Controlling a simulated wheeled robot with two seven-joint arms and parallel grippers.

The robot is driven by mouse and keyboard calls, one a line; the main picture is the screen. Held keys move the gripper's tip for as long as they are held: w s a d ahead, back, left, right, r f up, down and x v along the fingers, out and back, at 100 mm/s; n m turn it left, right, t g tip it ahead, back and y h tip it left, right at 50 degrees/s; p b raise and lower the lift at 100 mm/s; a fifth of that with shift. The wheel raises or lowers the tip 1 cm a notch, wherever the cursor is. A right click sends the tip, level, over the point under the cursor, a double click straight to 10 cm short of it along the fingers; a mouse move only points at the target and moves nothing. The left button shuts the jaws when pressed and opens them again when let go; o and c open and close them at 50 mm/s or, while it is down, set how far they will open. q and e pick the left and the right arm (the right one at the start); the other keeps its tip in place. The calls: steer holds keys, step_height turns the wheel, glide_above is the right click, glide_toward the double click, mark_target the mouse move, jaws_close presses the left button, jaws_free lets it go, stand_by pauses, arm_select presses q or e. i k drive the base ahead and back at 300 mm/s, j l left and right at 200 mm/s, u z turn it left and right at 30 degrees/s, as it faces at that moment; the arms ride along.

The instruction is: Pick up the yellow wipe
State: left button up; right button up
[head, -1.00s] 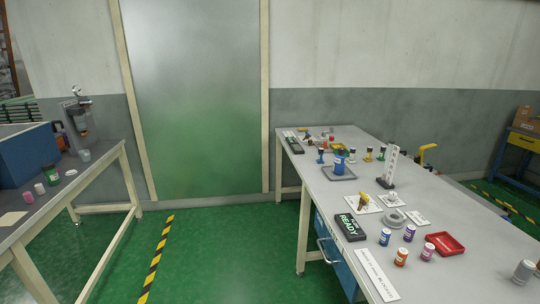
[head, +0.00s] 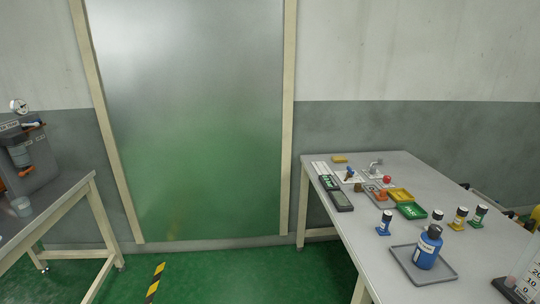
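A small yellow block-like item (head: 339,158), which looks like the yellow wipe, lies flat near the far left corner of the right-hand table (head: 388,258). It is small in the head view, so its material cannot be told. Nothing covers it. Neither of my grippers shows in the head view.
Near it are a dark box (head: 341,201), a yellow tray (head: 400,195) and a green tray (head: 411,210). A blue bottle (head: 428,247) stands on a grey tray (head: 423,273). The left table (head: 62,208) carries a machine (head: 28,158).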

mark_target(343, 159)
steer(key=i+j+z, duration=0.1)
steer(key=i+z, duration=0.15)
steer(key=i, duration=0.3)
steer(key=i+j+z, duration=0.25)
steer(key=i, duration=0.25)
steer(key=i+j+z, duration=0.3)
steer(key=i, duration=0.25)
steer(key=l, duration=0.1)
